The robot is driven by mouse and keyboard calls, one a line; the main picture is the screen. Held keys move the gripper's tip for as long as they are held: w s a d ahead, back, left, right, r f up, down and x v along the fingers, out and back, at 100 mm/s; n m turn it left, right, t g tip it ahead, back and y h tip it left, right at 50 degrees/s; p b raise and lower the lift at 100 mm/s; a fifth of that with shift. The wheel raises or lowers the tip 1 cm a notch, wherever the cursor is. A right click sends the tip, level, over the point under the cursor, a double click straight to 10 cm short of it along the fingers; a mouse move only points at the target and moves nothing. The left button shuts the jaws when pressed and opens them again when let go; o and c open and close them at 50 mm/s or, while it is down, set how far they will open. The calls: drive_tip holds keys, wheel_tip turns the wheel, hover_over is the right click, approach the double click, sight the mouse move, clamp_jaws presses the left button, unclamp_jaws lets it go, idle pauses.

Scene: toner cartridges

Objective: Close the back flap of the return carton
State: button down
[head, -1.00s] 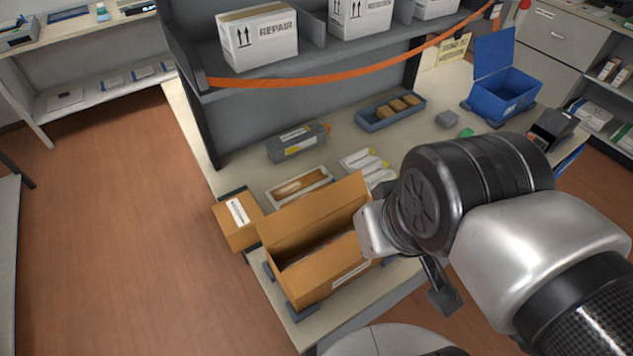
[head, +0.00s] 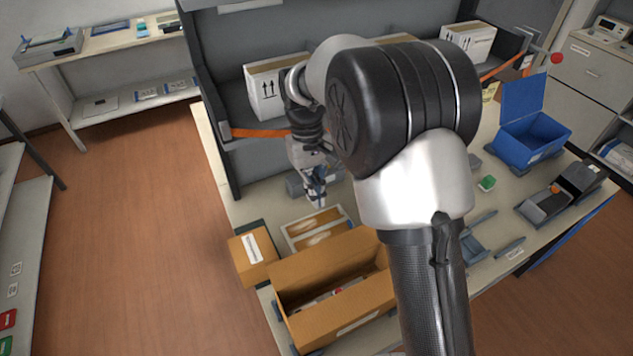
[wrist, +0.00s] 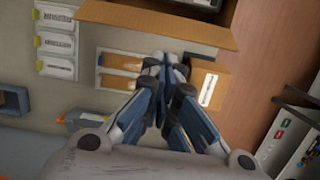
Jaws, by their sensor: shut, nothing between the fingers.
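The return carton (head: 345,325) is an open brown box at the near left of the table in the head view. Its back flap (head: 325,259) stands up along the far edge, and the top is open. Some contents with a bit of red show inside. In the wrist view the flap (wrist: 160,27) is a tan strip across the top. My gripper (head: 317,198) points down behind the carton, apart from the flap. In the wrist view my gripper (wrist: 173,62) has its fingertips together with nothing between them, just short of the flap. My arm hides the carton's right end.
A flat tray with orange-brown items (head: 316,224) lies behind the carton. A small labelled box (head: 252,256) sits at its left. A shelf with white cartons (head: 268,98) and an orange strap (head: 262,133) rises behind my gripper. A blue bin (head: 533,140) stands right.

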sight(327, 253)
drive_tip(key=w+a+b+x, duration=0.1)
drive_tip(key=w+x, duration=0.1)
drive_tip(key=x, duration=1.1)
drive_tip(key=shift+s+f+g, duration=0.2)
drive_tip(key=shift+f+g, duration=0.2)
drive_tip(key=shift+f, duration=0.1)
drive_tip(key=shift+r, duration=0.1)
drive_tip(key=shift+s+d+r+t+b, duration=0.1)
drive_tip(key=shift+s+r+t+b, duration=0.15)
drive_tip(key=shift+t+b, duration=0.2)
drive_tip(key=shift+s+t, duration=0.1)
drive_tip(key=shift+t, duration=0.15)
